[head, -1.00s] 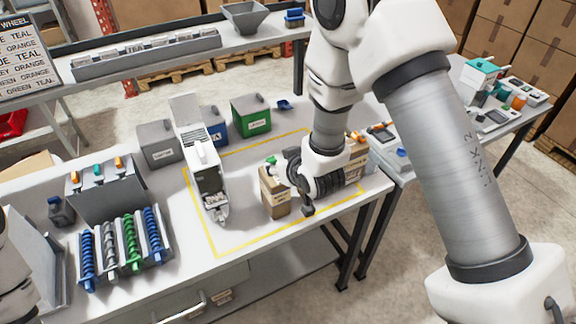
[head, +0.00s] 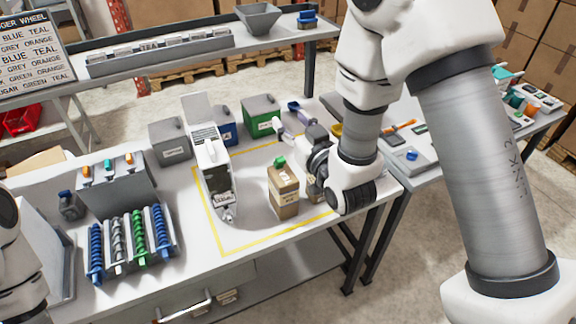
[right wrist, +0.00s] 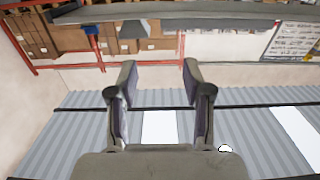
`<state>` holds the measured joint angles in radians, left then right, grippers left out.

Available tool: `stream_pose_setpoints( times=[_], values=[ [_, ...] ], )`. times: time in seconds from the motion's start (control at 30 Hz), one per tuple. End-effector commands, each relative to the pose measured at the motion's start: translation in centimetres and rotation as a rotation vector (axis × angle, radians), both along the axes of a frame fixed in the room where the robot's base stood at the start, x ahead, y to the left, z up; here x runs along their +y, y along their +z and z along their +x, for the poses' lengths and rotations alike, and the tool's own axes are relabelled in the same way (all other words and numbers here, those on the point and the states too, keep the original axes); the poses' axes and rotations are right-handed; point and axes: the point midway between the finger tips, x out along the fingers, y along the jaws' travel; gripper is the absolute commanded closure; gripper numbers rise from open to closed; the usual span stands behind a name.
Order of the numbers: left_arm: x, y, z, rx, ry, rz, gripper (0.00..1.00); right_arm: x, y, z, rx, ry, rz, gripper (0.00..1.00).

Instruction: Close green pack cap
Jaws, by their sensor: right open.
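The brown pack with a green cap (head: 283,190) stands upright inside the yellow outline on the table. Its green cap (head: 280,162) is at the top of the pack; whether it is fully closed is too small to tell. My right gripper (head: 316,140) is behind and to the right of the pack, apart from it. In the right wrist view my right gripper (right wrist: 158,78) has its two fingers spread with nothing between them. My left gripper is out of view; only part of my left arm shows at the left edge.
A white dispenser (head: 213,170) stands left of the pack. Grey, blue and green bins (head: 262,115) line the back. Coloured augers (head: 138,235) lie in a rack at left. The table front inside the outline is clear.

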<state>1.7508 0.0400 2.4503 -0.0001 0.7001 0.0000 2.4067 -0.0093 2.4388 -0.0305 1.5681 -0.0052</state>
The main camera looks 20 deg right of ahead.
Motion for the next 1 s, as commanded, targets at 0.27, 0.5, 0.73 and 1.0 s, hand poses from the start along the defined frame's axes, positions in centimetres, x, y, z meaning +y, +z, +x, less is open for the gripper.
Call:
stream_pose_setpoints(
  times=[0.27, 0.5, 0.73, 1.0],
  values=[
    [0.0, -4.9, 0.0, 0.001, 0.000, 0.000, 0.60, -0.2, -13.6, -2.1, -0.088, -0.003, 0.012, 0.50],
    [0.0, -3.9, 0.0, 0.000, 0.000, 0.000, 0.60, -0.1, -15.6, -1.4, -0.038, -0.004, 0.012, 0.50],
    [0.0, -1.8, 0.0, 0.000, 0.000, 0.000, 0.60, 0.0, -15.4, 3.0, -0.037, -0.004, 0.012, 0.50],
    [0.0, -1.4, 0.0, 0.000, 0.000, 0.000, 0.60, 0.1, -15.9, 5.0, -0.034, -0.004, 0.012, 0.50]
  ],
)
